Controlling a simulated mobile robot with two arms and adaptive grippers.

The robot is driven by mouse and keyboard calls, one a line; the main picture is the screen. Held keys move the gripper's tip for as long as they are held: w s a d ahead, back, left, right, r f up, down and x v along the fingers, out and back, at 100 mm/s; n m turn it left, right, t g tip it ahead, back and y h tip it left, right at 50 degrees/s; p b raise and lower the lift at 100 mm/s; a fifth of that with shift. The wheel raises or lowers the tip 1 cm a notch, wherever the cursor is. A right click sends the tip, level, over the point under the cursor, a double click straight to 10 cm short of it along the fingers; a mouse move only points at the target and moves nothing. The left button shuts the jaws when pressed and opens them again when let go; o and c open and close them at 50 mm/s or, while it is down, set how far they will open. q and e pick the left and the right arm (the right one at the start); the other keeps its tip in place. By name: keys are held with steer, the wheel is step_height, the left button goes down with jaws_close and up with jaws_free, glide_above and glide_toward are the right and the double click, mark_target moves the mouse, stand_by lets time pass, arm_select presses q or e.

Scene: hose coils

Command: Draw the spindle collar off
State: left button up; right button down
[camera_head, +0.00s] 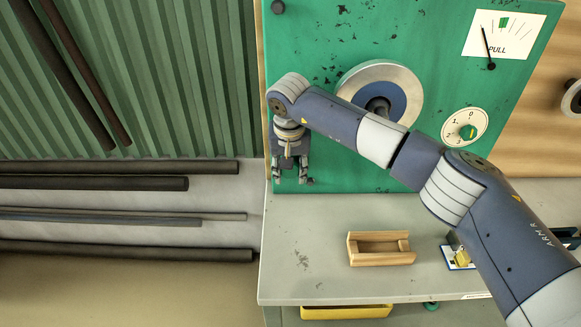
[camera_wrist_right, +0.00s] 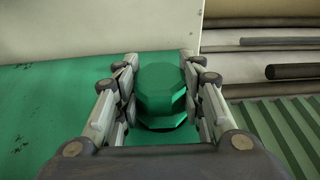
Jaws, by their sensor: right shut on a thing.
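My right gripper (camera_head: 290,178) is at the lower left of the green panel, just above the bench. In the right wrist view its fingers (camera_wrist_right: 160,80) are shut on a green faceted piece (camera_wrist_right: 160,88), which lies between them in front of the green panel. In the head view this piece is hidden by the gripper. I cannot tell whether it is the spindle collar. A large round disc with a metal rim and blue face (camera_head: 407,85) is on the panel, with a dark hub (camera_head: 378,106) at its middle, partly covered by my right arm. My left gripper is out of view.
A PULL gauge (camera_head: 505,36) and a numbered dial (camera_head: 464,128) are on the panel (camera_head: 320,50). A wooden cradle (camera_head: 381,259) stands on the bench (camera_head: 310,235), whose left part is clear. A yellow bin (camera_head: 345,312) is below. Dark rods (camera_head: 120,168) lie at left.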

steer(key=shift+w+r, duration=0.15)
steer(key=shift+r, duration=0.35)
steer(key=shift+s+f, duration=0.15)
steer(key=shift+s, duration=0.25)
steer(key=shift+s+f, duration=0.1)
steer(key=shift+s, duration=1.9)
steer(key=shift+s, duration=2.5)
